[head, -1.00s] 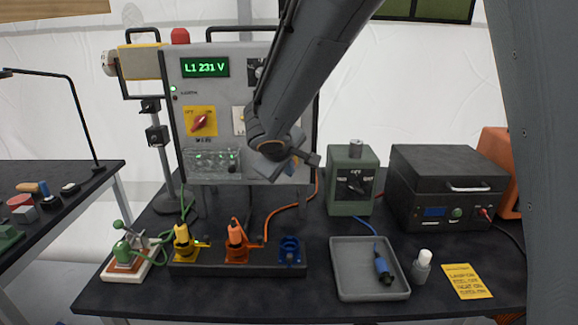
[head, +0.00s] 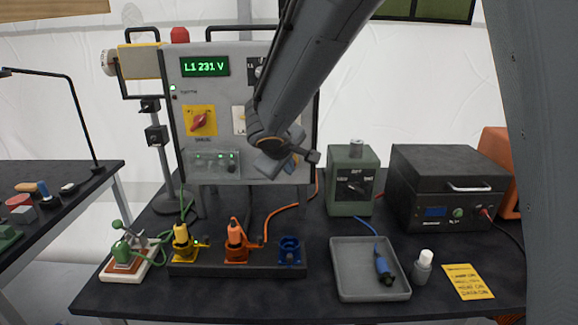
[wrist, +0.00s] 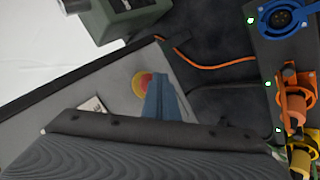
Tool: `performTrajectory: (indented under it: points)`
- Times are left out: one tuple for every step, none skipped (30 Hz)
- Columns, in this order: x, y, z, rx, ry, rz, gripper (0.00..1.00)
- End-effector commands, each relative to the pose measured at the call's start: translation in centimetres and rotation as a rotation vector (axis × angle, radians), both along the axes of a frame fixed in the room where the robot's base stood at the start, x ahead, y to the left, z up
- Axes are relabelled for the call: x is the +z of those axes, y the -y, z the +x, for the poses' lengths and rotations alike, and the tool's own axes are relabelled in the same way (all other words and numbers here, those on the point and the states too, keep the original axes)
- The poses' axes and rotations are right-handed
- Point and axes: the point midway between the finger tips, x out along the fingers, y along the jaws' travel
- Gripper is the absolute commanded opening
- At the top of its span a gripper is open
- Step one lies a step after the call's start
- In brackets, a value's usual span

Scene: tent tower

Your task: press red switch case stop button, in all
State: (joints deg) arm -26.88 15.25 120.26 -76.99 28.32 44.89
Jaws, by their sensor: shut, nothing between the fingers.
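The switch case (head: 225,75) is a grey upright panel on the table, with a green display reading L1 231 V. Its red stop button on a yellow surround (wrist: 141,84) shows in the wrist view, partly covered by my fingers. In the head view my arm hides this button. My gripper (head: 269,165) is in front of the case's lower right face, shut and empty. In the wrist view its blue-grey fingers (wrist: 160,80) overlap the button's right side. I cannot tell whether they touch it.
A red rotary switch (head: 199,122) on a yellow plate is left of my arm. A green box (head: 350,195) and a dark power unit (head: 445,185) stand right. Yellow and orange plugs sit in a socket strip (head: 222,270) below. A grey tray (head: 345,290) is at front.

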Motion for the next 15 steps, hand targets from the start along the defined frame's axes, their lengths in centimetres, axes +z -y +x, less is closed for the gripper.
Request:
performTrajectory:
  points:
    - [0.00, -0.01, 0.03, 0.000, 0.000, 0.000, 0.00]
    - [0.00, 0.00, 0.04, 0.000, 0.000, 0.000, 0.00]
    - [0.00, 0.00, 0.07, 0.000, 0.000, 0.000, 0.00]
    - [-0.01, 0.00, 0.09, 0.000, 0.000, 0.000, 0.00]
    - [-0.02, 0.00, 0.13, 0.000, 0.000, 0.000, 0.00]
    - [-0.02, 0.00, 0.17, 0.000, 0.000, 0.000, 0.00]
    - [-0.02, 0.01, 0.20, 0.000, 0.000, 0.000, 0.00]
    - [-0.03, 0.01, 0.23, 0.000, 0.000, 0.000, 0.00]
    - [-0.02, 0.01, 0.28, 0.000, 0.000, 0.000, 0.00]
    - [-0.02, 0.01, 0.31, 0.000, 0.000, 0.000, 0.00]
    - [-0.02, 0.01, 0.35, 0.000, 0.000, 0.000, 0.00]
    - [-0.03, 0.01, 0.39, 0.000, 0.000, 0.000, 0.00]
    - [-0.02, 0.01, 0.42, 0.000, 0.000, 0.000, 0.00]
    - [-0.02, 0.01, 0.46, 0.000, 0.000, 0.000, 0.00]
    - [-0.01, 0.01, 0.50, -0.001, 0.000, 0.001, 0.00]
